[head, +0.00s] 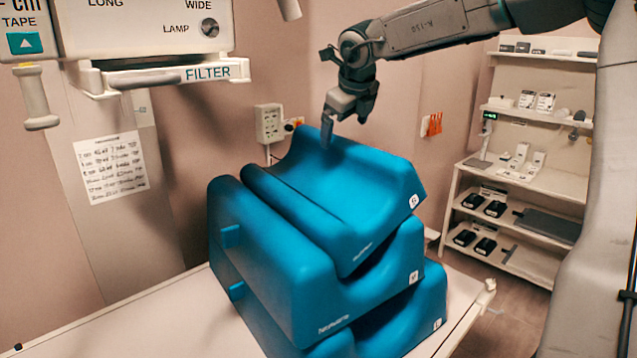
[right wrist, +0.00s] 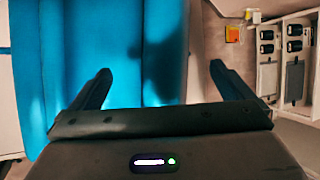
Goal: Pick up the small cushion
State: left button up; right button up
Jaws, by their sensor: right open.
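Blue moulded cushions are stacked on a pale table, each with a curved hollow in its top. The top cushion (head: 335,190) looks the smallest and has a small white label at its right corner. Below it are a middle cushion (head: 290,275) and a bottom cushion (head: 425,310). My right gripper (head: 345,118) is over the far edge of the top cushion, pointing down; I cannot tell if it touches. In the right wrist view the gripper (right wrist: 160,72) is open and empty, with blue cushion (right wrist: 110,40) beyond the fingers. My left gripper is out of view.
The table (head: 150,320) has bare room left of the stack. Overhead equipment with a FILTER panel (head: 205,73) hangs at upper left. A wall outlet box (head: 268,123) is behind the stack. Shelves (head: 550,185) with small items stand at right.

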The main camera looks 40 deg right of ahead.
aim_at(342, 141)
jog(key=shift+w+f+p, duration=0.25)
jog(key=shift+f+p, duration=0.3)
jog(key=shift+f, duration=0.5)
jog(key=p+x, duration=0.2)
jog(key=x, duration=0.2)
jog(key=shift+w+d+r+p, duration=0.1)
jog(key=shift+w+d+p, duration=0.2)
jog(key=shift+p, duration=0.1)
jog(key=shift+w+f, duration=0.15)
jog(key=shift+f, duration=0.2)
jog(key=shift+w+d+f, duration=0.1)
jog(key=shift+w+f, duration=0.05)
jog(key=shift+f, duration=0.15)
jog(key=shift+w+d+f, duration=0.1)
jog(key=shift+f, duration=0.1)
jog(key=shift+r, duration=0.1)
jog(key=c, duration=1)
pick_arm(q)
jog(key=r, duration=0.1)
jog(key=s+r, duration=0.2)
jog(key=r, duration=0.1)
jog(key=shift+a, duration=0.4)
pick_arm(e)
jog(key=c, duration=0.5)
jog(key=shift+o, duration=0.2)
